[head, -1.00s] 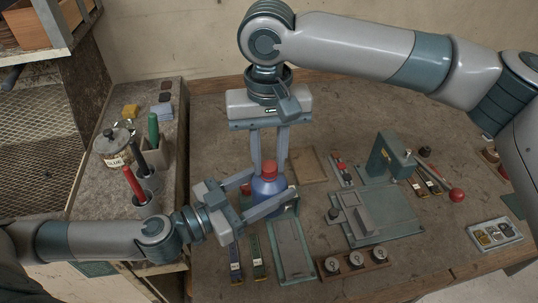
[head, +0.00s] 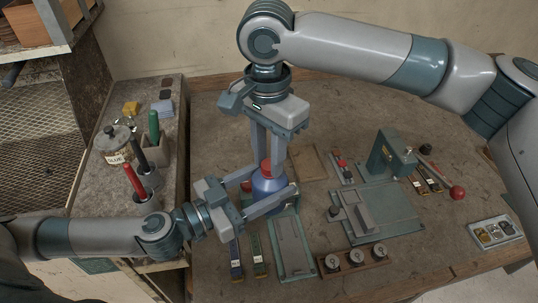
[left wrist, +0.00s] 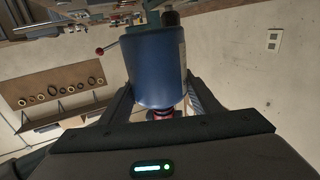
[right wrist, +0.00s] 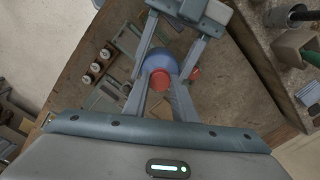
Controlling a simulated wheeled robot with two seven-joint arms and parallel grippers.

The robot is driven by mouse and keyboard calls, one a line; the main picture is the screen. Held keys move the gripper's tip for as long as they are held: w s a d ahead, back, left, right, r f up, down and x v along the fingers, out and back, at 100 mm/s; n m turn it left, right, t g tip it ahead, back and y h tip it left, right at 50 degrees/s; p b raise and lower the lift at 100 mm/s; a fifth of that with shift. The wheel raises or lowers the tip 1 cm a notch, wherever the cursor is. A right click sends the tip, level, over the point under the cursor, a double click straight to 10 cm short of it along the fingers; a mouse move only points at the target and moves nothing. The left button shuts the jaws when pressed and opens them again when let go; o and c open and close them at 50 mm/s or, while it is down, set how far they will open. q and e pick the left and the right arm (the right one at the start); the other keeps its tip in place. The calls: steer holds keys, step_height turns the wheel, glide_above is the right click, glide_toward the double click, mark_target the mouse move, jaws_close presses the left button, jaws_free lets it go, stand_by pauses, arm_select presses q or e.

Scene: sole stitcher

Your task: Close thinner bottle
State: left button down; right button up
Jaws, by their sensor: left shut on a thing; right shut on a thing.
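The blue thinner bottle (head: 268,187) stands upright near the bench's left side, with a red cap (head: 266,167) on its top. My left gripper (head: 268,198) is shut on the bottle's body from the left; its fingers lie on both sides of the blue wall. The bottle fills the middle of the left wrist view (left wrist: 155,72). My right gripper (head: 266,160) comes from above and is shut on the red cap. In the right wrist view the cap (right wrist: 160,80) sits between its fingertips, over the blue bottle (right wrist: 158,62). Whether the cap is fully seated cannot be told.
A green press (head: 390,155) with a red-knobbed lever stands to the right. A green plate (head: 292,250) and a wooden block with several round dials (head: 354,260) lie in front. A glue jar (head: 115,147) and tool cups stand on the left side shelf.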

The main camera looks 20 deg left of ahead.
steer(key=m, duration=0.4)
steer(key=shift+m, duration=0.3)
steer(key=m, duration=0.4)
steer(key=shift+w+a, duration=0.1)
steer(key=o, duration=1)
steer(key=shift+r, duration=2.25)
steer(key=shift+c, duration=0.4)
